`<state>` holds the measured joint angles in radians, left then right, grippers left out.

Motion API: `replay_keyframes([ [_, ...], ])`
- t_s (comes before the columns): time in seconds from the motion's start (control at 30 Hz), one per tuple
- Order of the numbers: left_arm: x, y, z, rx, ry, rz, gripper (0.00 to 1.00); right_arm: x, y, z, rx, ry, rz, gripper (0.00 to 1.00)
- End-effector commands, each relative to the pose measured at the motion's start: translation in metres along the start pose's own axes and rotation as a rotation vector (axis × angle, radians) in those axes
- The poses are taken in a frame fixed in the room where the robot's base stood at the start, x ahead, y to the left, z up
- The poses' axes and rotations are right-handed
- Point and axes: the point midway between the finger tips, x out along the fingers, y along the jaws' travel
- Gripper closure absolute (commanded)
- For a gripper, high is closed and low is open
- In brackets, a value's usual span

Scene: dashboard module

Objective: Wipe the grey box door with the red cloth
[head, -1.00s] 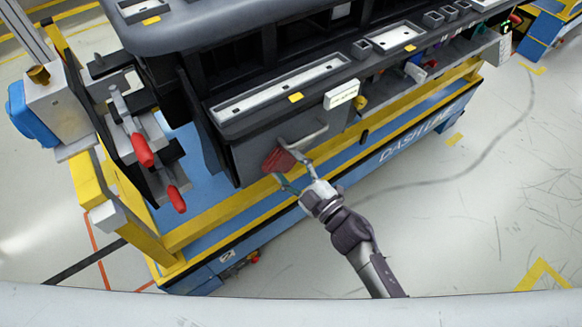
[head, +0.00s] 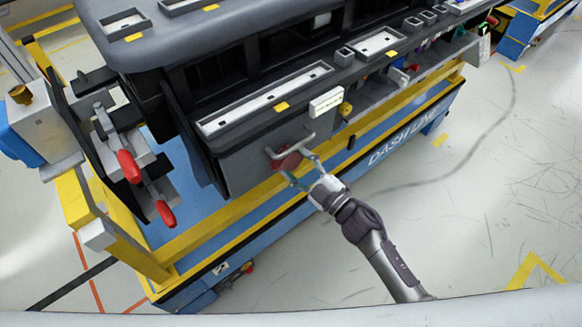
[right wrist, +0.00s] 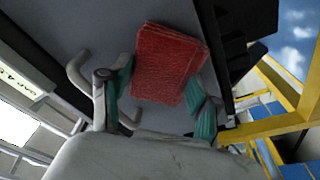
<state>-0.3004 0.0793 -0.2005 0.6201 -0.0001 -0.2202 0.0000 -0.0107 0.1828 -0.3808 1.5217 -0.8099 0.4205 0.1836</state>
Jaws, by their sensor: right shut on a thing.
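The grey box door (head: 240,168) is the closed front panel on the near side of the dashboard module, with a light bar handle (head: 277,155). My right gripper (head: 300,167) is shut on the red cloth (head: 290,161) and holds it at the door, by the handle. In the right wrist view the cloth (right wrist: 168,65) is a folded red pad between the teal fingertips (right wrist: 160,88), against or close to the grey door face (right wrist: 105,28). Full contact is hard to tell. My left gripper is not in view.
Red-handled clamps (head: 128,166) stand left of the door. A white label block (head: 326,102) sits above it on the right. A yellow and blue cart frame (head: 395,155) runs below. The floor (head: 450,215) at the right is clear.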

Motion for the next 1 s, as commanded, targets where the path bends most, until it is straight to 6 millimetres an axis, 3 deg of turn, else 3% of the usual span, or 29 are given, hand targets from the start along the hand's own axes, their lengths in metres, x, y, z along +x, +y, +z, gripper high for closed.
replay_keyframes([
  [0.7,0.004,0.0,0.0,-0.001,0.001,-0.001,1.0,-0.004,0.034,0.034,-0.002,-0.001,0.0,0.66],
  [1.0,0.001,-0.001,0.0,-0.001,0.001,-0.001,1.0,-0.003,0.034,0.033,0.002,0.0,0.001,0.66],
])
